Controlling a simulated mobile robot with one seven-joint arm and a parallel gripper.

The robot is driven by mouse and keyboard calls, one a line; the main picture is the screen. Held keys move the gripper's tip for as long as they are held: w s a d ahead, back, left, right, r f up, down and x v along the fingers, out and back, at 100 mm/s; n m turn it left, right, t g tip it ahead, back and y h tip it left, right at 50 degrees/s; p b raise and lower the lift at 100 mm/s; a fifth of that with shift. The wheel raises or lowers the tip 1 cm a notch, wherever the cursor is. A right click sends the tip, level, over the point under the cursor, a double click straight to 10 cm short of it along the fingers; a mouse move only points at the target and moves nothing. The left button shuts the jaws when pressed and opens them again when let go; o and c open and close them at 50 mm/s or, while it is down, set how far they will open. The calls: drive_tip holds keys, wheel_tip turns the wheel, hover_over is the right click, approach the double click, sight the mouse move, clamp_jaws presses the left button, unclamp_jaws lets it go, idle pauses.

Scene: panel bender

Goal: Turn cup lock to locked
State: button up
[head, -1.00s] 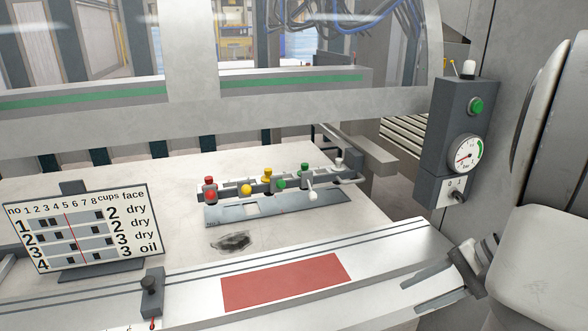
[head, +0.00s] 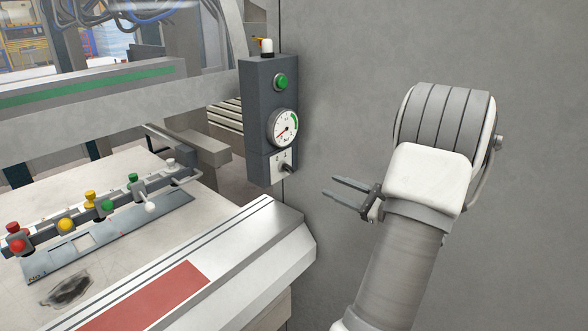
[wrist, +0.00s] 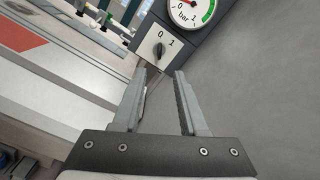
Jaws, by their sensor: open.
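No part carries a readable cup lock label. A lever with a white ball end (head: 150,207) sticks out at the right part of the cup bar (head: 75,222), which carries red, yellow and green knobs. A small dark rotary switch (head: 286,168) sits on a white plate marked 0 and 1, low on the grey control box. In the wrist view the switch (wrist: 159,50) seems to point toward 0. My gripper (head: 328,186) is open and empty, right of the control box. In the wrist view its fingers (wrist: 160,72) point toward the switch, apart from it.
The control box (head: 257,120) also bears a green button (head: 281,82) and a pressure gauge (head: 283,128). A grey wall (head: 350,60) stands behind my arm. The machine bed's front edge, with a red patch (head: 150,300), lies at lower left.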

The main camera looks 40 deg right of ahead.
sight(292, 169)
drive_tip(key=w, duration=0.4)
drive_tip(key=w+p, duration=0.1)
drive_tip(key=w, duration=0.4)
drive_tip(key=w+a, duration=0.1)
drive_tip(key=w, duration=0.4)
drive_tip(key=shift+a, duration=0.1)
clamp_jaws()
